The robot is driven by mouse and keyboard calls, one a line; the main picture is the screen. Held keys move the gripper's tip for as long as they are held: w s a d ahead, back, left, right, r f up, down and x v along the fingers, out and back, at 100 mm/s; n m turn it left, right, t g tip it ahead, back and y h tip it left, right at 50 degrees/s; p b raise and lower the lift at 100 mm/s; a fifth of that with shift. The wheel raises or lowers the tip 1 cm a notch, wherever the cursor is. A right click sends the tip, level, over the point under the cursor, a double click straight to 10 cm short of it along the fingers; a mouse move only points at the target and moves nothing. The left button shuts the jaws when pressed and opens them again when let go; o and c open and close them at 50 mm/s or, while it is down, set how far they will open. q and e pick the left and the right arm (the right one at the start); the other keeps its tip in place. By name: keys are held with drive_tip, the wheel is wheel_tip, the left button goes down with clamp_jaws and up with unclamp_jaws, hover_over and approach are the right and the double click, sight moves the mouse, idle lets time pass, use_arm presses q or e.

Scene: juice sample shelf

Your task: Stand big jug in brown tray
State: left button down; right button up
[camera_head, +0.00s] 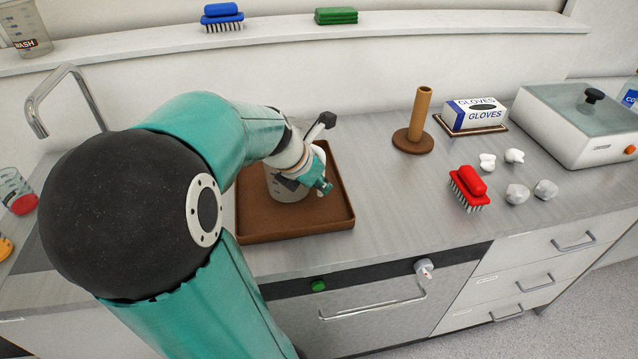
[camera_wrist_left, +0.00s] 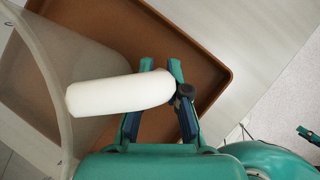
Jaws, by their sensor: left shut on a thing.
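The big jug (camera_head: 285,186) is a clear, greyish vessel, partly hidden behind my left arm and gripper in the head view. It looks about upright over the brown tray (camera_head: 296,233), inside its rim; I cannot tell if its base touches the tray floor. My left gripper (camera_head: 325,186) is at the jug's right side. In the left wrist view the gripper (camera_wrist_left: 155,80) is shut on the jug's white handle (camera_wrist_left: 105,95), with the jug's clear wall (camera_wrist_left: 50,70) at left and the brown tray (camera_wrist_left: 205,62) beneath.
Right of the tray stand a brown peg on a round base (camera_head: 417,125), a glove box (camera_head: 475,113), a red brush (camera_head: 470,187), several pale lumps (camera_head: 516,194) and a white lidded box (camera_head: 570,130). A tap (camera_head: 65,95) is at left. Counter between tray and brush is clear.

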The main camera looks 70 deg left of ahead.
use_arm(q)
drive_tip(key=shift+r, duration=0.1)
drive_tip(key=c, duration=1.2)
unclamp_jaws()
drive_tip(key=shift+o, duration=0.2)
drive_tip(key=shift+s+r, duration=0.1)
drive_tip(key=shift+r, duration=0.15)
drive_tip(key=p+v, duration=0.6)
drive_tip(key=v, duration=0.5)
drive_tip(key=shift+d+r, duration=0.15)
drive_tip(key=shift+r, duration=0.05)
drive_tip(key=shift+r+p, duration=0.1)
drive_tip(key=shift+p, duration=0.25)
